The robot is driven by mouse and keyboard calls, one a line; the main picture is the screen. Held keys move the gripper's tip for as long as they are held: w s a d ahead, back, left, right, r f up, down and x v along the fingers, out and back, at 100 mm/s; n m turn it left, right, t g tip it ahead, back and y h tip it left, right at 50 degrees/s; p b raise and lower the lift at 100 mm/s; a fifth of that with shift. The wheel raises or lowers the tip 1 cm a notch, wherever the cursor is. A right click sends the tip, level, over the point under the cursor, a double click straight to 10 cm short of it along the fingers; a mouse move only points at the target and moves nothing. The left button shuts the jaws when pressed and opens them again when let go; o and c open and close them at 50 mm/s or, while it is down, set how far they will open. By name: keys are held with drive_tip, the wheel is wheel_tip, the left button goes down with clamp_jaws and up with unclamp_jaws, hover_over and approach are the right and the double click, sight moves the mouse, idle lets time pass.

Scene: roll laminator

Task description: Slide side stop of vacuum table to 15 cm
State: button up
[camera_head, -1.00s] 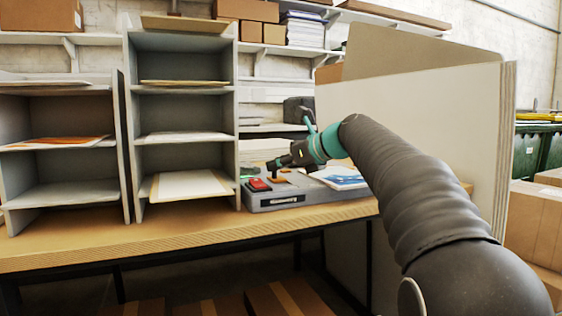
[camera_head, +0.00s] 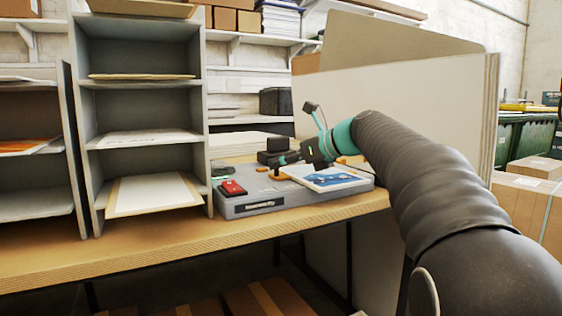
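The vacuum table (camera_head: 300,199) is a low grey slab on the workbench, with a dark label on its front face. A red switch (camera_head: 232,188) sits at its left end. A print with a blue picture (camera_head: 325,178) lies on its right part. Small orange parts show on the slab near my gripper (camera_head: 279,160), one of them just below it (camera_head: 279,176); I cannot tell which is the side stop. My gripper is dark and small, above the slab's left-middle part. Its fingers are too small to read, and contact cannot be told. No scale reading is legible.
A grey shelf unit (camera_head: 209,130) with sheets stands left of the slab. Large pale boards (camera_head: 400,105) stand upright behind and right of it. A black box (camera_head: 276,101) sits on a rear shelf. The wooden bench front (camera_head: 130,261) is clear.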

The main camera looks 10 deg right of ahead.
drive_tip(key=shift+s, duration=0.1)
drive_tip(key=v, duration=1.2)
drive_tip(key=shift+r, duration=0.1)
